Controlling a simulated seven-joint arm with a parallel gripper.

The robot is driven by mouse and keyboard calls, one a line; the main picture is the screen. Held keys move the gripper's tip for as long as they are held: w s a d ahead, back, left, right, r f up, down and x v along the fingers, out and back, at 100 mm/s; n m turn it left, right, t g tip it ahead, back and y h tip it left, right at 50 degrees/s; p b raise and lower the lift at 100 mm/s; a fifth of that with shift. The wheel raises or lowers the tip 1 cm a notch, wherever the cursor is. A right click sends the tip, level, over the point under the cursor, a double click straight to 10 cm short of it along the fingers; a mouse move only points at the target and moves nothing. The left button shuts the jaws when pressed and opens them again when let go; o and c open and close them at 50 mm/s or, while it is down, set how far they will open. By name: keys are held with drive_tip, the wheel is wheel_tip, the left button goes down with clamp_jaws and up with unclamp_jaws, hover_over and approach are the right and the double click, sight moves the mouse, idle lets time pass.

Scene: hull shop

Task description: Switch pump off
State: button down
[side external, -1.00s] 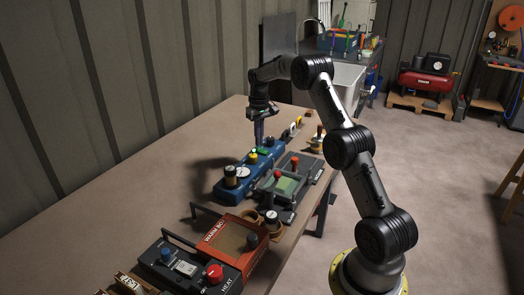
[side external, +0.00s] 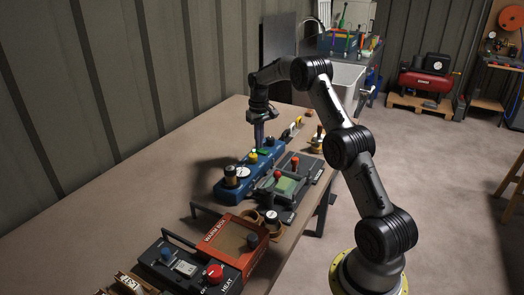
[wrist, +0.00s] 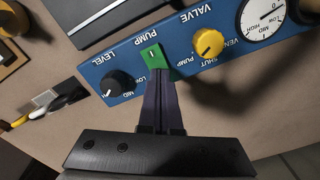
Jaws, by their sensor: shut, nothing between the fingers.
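The blue control panel (side external: 232,186) lies on the bench; it fills the upper part of the wrist view (wrist: 120,70). Its green rocker switch (wrist: 153,57), labelled PUMP, bears a white mark on its far part. My gripper (wrist: 160,76) is shut and empty, with its fingertips at the near edge of the green switch. They hide part of the switch, and I cannot tell whether they press it or which way it is rocked. In the side view my gripper (side external: 258,146) points down at the panel's far half.
On the panel, a black LEVEL knob (wrist: 118,83) and a yellow VALVE knob (wrist: 208,42) flank the switch, with a round white gauge (wrist: 264,18) beyond. The bench left of the panel is clear.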

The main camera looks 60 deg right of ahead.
drive_tip(key=shift+f, duration=0.35)
drive_tip(key=shift+r, duration=3.55)
